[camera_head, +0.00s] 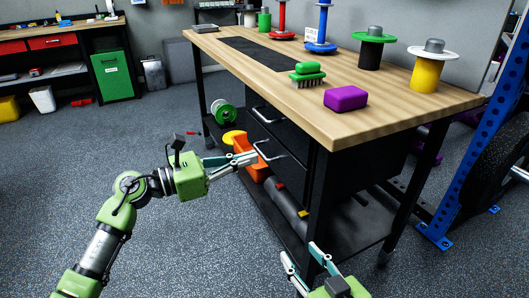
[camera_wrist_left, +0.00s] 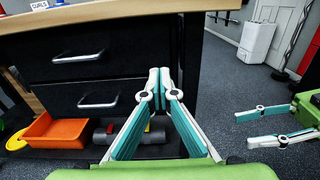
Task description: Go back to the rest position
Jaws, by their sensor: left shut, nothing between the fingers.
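My left gripper (camera_head: 248,159) is in front of the workbench's drawer side, with its fingers pointing right toward the cabinet. Its fingertips meet in the left wrist view (camera_wrist_left: 159,78), with nothing between them. In that view they overlap the cabinet's right edge, to the right of the drawer handles, and look clear of them. My right gripper (camera_head: 306,256) is low at the bottom of the head view, partly cut off by the frame. Its two fingers stand apart and empty; they also show at the right of the left wrist view (camera_wrist_left: 250,126).
The wooden workbench (camera_head: 270,75) holds a purple block (camera_head: 345,98), a green brush (camera_head: 307,74) and several spools. Black drawers with a metal handle (camera_wrist_left: 78,57) are beneath. An orange bin (camera_wrist_left: 57,131) sits on the lower shelf. A blue rack post (camera_head: 480,150) stands right.

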